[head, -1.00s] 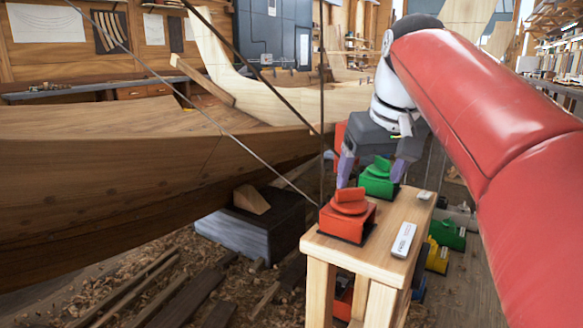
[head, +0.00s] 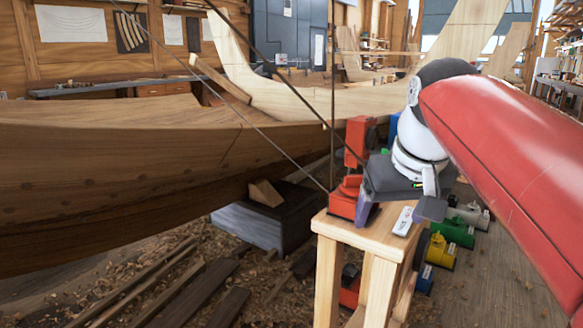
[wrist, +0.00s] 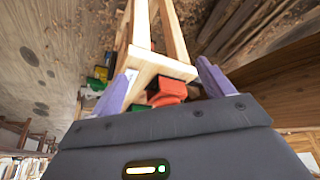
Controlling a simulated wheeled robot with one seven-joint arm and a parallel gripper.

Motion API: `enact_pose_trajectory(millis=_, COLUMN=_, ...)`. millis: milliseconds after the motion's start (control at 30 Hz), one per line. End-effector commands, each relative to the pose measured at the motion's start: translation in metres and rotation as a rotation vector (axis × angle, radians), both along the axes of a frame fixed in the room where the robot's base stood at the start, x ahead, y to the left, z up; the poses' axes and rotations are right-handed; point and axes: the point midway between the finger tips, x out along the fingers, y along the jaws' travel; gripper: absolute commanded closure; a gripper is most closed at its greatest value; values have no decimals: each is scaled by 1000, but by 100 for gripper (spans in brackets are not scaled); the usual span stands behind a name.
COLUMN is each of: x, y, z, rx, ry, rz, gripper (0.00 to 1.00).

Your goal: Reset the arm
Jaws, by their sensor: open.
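My gripper (head: 397,214) hangs above the wooden stool, with its dark body over the stool's far part. Its purple fingers are apart and nothing is held between them. A red block with a turned top piece (head: 343,203) stands on the stool, just left of the gripper in the head view. In the wrist view the gripper (wrist: 165,75) shows its fingers spread, and the red block (wrist: 167,94) appears between them, beyond the palm. The green block on the stool is hidden in the head view; part of a green thing (wrist: 139,108) shows in the wrist view.
The wooden stool (head: 330,231) carries a white labelled bar (head: 403,221). The planked hull (head: 120,170) fills the left. A thin dark pole (head: 333,100) rises behind the stool.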

Motion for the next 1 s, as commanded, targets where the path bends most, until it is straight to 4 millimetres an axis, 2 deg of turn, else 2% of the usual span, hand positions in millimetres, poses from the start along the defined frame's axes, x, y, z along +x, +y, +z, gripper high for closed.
enact_pose_trajectory(millis=167, x=-34, y=2, z=-39, rx=2, ry=-15, rz=-27, gripper=20)
enact_pose_trajectory(millis=267, x=-61, y=2, z=-75, rx=1, ry=-30, rz=-49, gripper=20)
enact_pose_trajectory(millis=400, x=-101, y=3, z=-133, rx=3, ry=-53, rz=-78, gripper=20)
enact_pose_trajectory(millis=500, x=-122, y=3, z=-167, rx=3, ry=-63, rz=-93, gripper=20)
enact_pose_trajectory(millis=600, x=-135, y=2, z=-189, rx=3, ry=-71, rz=-100, gripper=20)
enact_pose_trajectory(millis=733, x=-142, y=2, z=-201, rx=5, ry=-75, rz=-105, gripper=20)
enact_pose_trajectory(millis=1000, x=-142, y=2, z=-202, rx=4, ry=-74, rz=-105, gripper=20)
